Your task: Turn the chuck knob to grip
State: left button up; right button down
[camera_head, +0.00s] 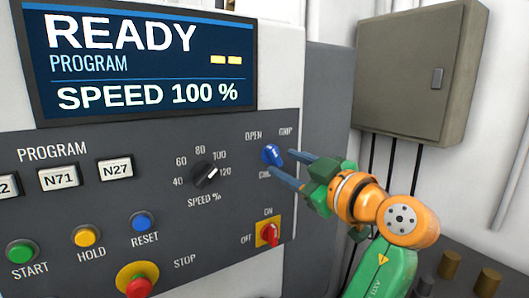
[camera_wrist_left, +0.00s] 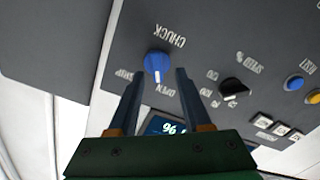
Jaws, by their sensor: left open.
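The blue chuck knob (camera_head: 271,154) is on the grey control panel, below the words OPEN and GRIP. It also shows in the left wrist view (camera_wrist_left: 157,66), where its white mark points toward the word OPEN. My left gripper (camera_head: 284,163) is open in front of the knob, with its two blue fingers pointing at it. In the left wrist view its fingertips (camera_wrist_left: 160,74) lie to either side of the knob. Nothing is between the fingers, and I cannot tell whether they reach the knob's depth. My right gripper is not in view.
The black speed knob (camera_head: 206,175) is left of the chuck knob. The red on/off switch (camera_head: 268,233) is below it. A screen (camera_head: 140,60) reads READY. A grey cabinet (camera_head: 415,70) hangs at right. Start, hold, reset and stop buttons are lower left.

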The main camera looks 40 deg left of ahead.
aim_at(276, 156)
pick_arm(q)
jog(key=shift+a+r+p, duration=0.2)
jog(key=shift+r+p, duration=0.55)
jog(key=shift+p, duration=0.1)
jog(key=shift+w+a, duration=0.25)
jog(key=shift+a, duration=0.1)
jog(key=shift+w+a+f, duration=0.2)
jog(key=shift+a+f, duration=0.05)
jog(key=shift+a, duration=0.25)
jog(key=shift+w+a+f, duration=0.2)
jog(key=shift+a+f, duration=0.05)
jog(key=shift+a, duration=0.2)
jog(key=shift+w+a, duration=0.1)
jog(key=shift+a, duration=0.05)
jog(key=shift+d, duration=0.3)
grip_shut()
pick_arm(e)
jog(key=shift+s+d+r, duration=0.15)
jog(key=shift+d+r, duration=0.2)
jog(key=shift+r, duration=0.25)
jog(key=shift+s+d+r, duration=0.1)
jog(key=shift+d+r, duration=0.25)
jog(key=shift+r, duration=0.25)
